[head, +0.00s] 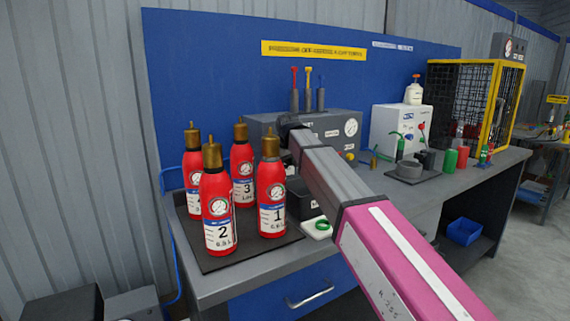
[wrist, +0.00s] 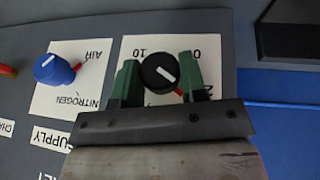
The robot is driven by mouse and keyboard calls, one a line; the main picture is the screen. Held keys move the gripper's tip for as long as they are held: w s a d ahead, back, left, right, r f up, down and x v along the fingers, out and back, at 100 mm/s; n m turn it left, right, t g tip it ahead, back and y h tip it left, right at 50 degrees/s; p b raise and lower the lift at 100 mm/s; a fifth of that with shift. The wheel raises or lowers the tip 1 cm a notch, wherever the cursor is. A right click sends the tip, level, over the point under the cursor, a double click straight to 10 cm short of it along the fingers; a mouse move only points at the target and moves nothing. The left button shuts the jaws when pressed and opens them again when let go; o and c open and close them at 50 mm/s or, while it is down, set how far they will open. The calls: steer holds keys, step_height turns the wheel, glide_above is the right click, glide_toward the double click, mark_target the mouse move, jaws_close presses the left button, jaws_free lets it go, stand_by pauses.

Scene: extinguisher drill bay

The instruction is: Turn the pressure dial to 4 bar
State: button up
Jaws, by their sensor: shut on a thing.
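The pressure dial is a round black knob (wrist: 159,76) with a white line, on a white scale plate in the wrist view. The plate, seen upside down, shows 0 and 10 near the knob; my gripper covers part of the scale. A red mark shows at the knob's lower right edge. The white line slants from upper left to lower right. My gripper (wrist: 158,68) is shut on the knob, one green finger on each side. In the head view the dial and fingers are hidden behind my arm, which reaches to the grey supply box (head: 328,124).
A blue selector knob (wrist: 54,69) sits beside the dial, with NITROGEN and AIR labels. In the head view, red numbered extinguishers (head: 217,205) stand on a dark mat at left. A round gauge (head: 351,128) is on the box. A white unit (head: 400,128) and yellow-framed cage (head: 466,98) stand rightward.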

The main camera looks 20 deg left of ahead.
steer(key=shift+w+d+m+g+y, duration=0.15)
steer(key=shift+m+g+y, duration=0.15)
steer(key=shift+g+y, duration=1.3)
steer(key=shift+g, duration=0.4)
steer(key=o, duration=0.9)
steer(key=v, duration=1)
steer(key=shift+d+r, duration=0.25)
steer(key=shift+r, duration=0.1)
